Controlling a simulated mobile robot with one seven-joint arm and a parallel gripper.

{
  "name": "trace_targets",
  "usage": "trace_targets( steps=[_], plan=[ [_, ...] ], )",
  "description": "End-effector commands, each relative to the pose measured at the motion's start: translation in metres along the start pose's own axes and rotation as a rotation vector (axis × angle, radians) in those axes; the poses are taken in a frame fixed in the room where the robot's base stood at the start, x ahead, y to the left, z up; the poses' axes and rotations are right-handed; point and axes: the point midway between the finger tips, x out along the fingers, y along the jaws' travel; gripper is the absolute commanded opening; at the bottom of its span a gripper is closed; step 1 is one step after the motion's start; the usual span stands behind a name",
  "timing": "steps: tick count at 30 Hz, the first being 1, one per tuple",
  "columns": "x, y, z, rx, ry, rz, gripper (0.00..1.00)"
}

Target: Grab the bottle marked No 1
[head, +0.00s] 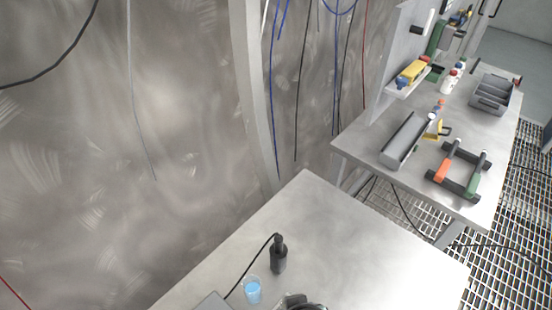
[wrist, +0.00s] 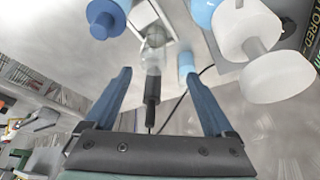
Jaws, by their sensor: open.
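My gripper (wrist: 158,74) is open in the wrist view, its two blue fingers spread wide with nothing held between them. Beyond the fingers are a white bottle-like shape (wrist: 278,76) at the right and another white piece (wrist: 246,28) above it. A blue-capped item (wrist: 102,18) is at the upper left. I can read no "No 1" mark on any of them, so I cannot tell which is the named bottle. In the head view, small white bottles (head: 450,80) with coloured caps stand on the far bench; their marks are too small to read.
A dark upright tool (head: 278,256) with a cable stands on the near table (head: 330,225), beside a light blue cup (head: 253,290). The far bench (head: 370,150) carries a grey trough (head: 404,142), a frame with orange and green grips (head: 444,171) and a grey bin (head: 490,94). Cables hang along the wall.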

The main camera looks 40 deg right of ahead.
Motion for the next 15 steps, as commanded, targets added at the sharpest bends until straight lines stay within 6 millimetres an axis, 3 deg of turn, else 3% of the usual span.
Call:
trace_targets(
  steps=[15],
  plan=[
    [0.072,0.002,0.004,0.003,-0.013,0.001,0.88]
  ],
)
